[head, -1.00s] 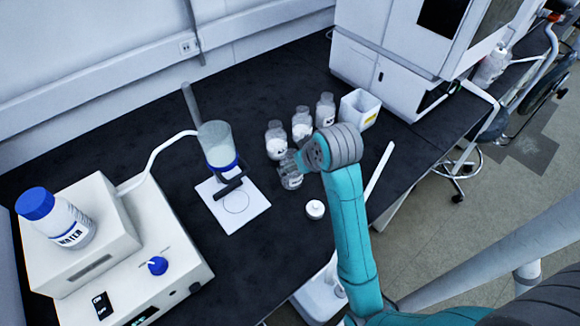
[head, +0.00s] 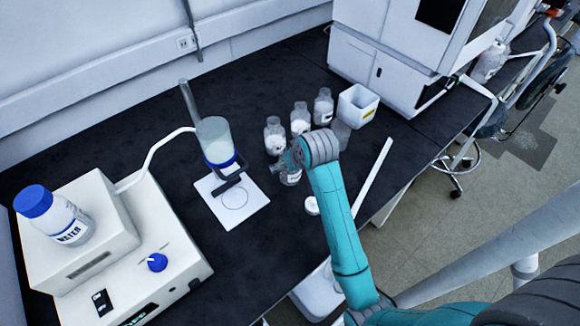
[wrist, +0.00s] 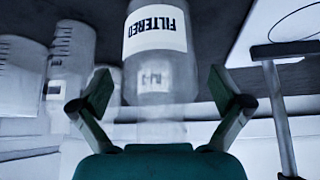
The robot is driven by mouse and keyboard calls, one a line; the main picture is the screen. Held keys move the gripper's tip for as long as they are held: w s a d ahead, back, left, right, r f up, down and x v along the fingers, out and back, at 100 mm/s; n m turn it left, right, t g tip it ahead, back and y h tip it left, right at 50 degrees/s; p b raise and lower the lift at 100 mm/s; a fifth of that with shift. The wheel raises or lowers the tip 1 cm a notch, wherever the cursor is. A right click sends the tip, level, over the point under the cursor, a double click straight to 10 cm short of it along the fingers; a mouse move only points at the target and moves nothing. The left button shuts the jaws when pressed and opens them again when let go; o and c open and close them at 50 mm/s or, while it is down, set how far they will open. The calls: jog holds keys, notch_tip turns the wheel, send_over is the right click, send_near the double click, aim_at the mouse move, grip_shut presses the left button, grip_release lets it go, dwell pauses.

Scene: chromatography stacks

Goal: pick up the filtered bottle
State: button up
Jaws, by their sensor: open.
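The filtered bottle (wrist: 157,75) is clear glass with a white label reading FILTERED. In the wrist view it stands between the two spread fingers of my gripper (wrist: 160,92), with visible gaps on both sides. In the head view the bottle (head: 291,179) is on the black bench, partly hidden by my gripper (head: 284,163). My gripper is open and not closed on it.
Several bottles with white contents (head: 275,138) stand just behind, near a white square container (head: 358,105). A white cap (head: 312,205) lies in front. A filter stand (head: 214,140) on a white plate is to the left.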

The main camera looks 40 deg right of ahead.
jog(key=c, duration=1.4)
jog(key=shift+r, duration=0.1)
notch_tip(320, 180, up, 10)
jog(key=shift+f, duration=0.25)
jog(key=shift+r, duration=0.2)
jog(key=shift+s, duration=0.1)
